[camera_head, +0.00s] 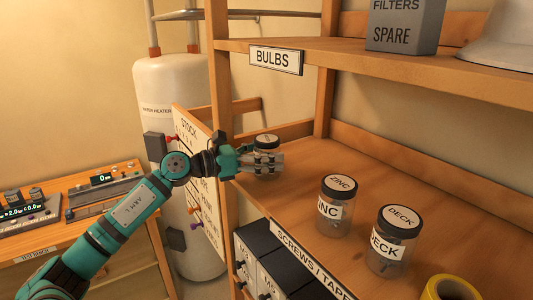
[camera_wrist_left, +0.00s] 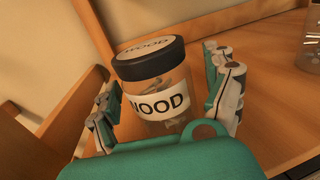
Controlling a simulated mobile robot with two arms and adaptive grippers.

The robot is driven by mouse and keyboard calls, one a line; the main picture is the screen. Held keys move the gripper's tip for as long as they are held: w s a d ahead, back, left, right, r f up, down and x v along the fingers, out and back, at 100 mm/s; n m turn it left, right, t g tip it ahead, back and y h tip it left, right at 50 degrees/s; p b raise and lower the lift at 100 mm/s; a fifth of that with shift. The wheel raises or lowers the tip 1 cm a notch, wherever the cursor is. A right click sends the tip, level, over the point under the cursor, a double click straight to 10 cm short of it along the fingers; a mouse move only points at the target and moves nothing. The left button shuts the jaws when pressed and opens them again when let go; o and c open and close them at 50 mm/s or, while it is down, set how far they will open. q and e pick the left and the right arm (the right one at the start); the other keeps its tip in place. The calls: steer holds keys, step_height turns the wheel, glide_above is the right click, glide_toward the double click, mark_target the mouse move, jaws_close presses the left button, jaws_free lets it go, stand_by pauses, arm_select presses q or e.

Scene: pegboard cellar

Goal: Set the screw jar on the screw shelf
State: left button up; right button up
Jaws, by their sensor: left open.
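A clear screw jar (camera_wrist_left: 158,88) with a black lid and a label reading WOOD stands upright on the screw shelf (camera_head: 330,254), whose edge sign reads SCREWS / TAPE. In the head view the jar (camera_head: 266,142) is partly hidden behind my left gripper (camera_head: 268,164). My left gripper also shows in the left wrist view (camera_wrist_left: 165,110), its fingers open on both sides of the jar, with a gap at least on the right side. My right gripper is in neither view.
Jars labelled ZINC (camera_head: 336,205) and DECK (camera_head: 391,240) stand to the right on the same shelf, with yellow tape (camera_head: 450,289) at the front. The BULBS shelf (camera_head: 390,70) is overhead. A wooden upright (camera_head: 221,110) stands close to my left wrist. Drawers (camera_head: 262,260) sit below.

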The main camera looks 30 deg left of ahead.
arm_select(q)
steer(key=shift+r, duration=0.1)
steer(key=shift+s+a+f, duration=0.1)
steer(key=shift+a+f, duration=0.05)
steer(key=shift+f, duration=0.05)
steer(key=b+v, duration=0.7)
steer(key=v, duration=0.4)
steer(key=shift+s+r, duration=0.2)
steer(key=shift+s, duration=0.1)
steer(key=shift+a, duration=0.15)
